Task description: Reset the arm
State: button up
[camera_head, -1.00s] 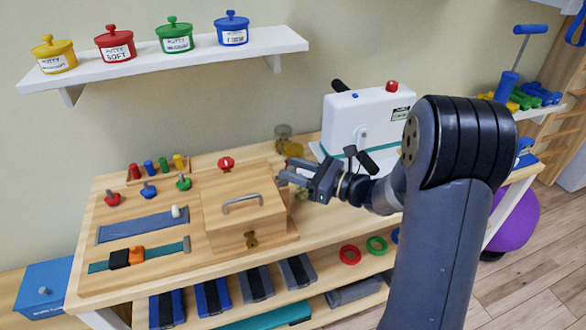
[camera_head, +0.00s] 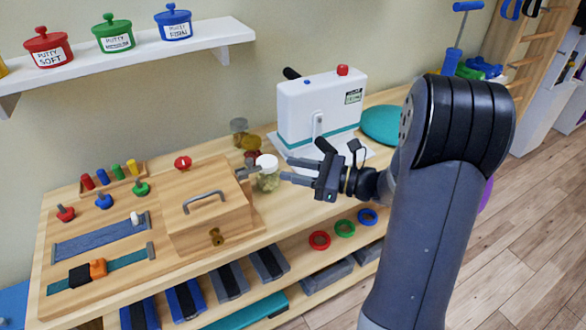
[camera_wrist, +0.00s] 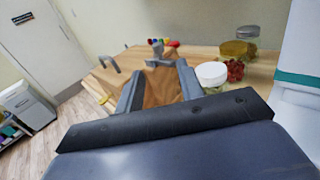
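My gripper (camera_head: 288,171) is over the wooden table (camera_head: 345,187), to the right of the wooden box with a grey handle (camera_head: 208,218). Its two fingers are apart and point left, with nothing between them. In the wrist view the open fingers (camera_wrist: 158,92) frame part of the wooden box (camera_wrist: 160,88) farther off. A glass jar with a white lid (camera_head: 266,172) stands just left of the fingertips in the head view. In the wrist view its white lid (camera_wrist: 212,74) shows to the right of the fingers.
A white machine (camera_head: 318,108) stands behind my gripper, near the wall. Two more jars (camera_head: 240,131) are at the back. A teal disc (camera_head: 382,124) lies on the right. A shelf of putty pots (camera_head: 205,45) hangs above. Rings (camera_head: 344,228) lie on the lower shelf.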

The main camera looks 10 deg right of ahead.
aim_at(249, 159)
jog(key=x, duration=1.1)
jog(key=shift+a+p, duration=0.2)
jog(key=shift+p, duration=0.2)
jog(key=shift+s+a, duration=0.3)
jog(key=shift+a, duration=0.35)
jog(key=shift+s+f, duration=0.1)
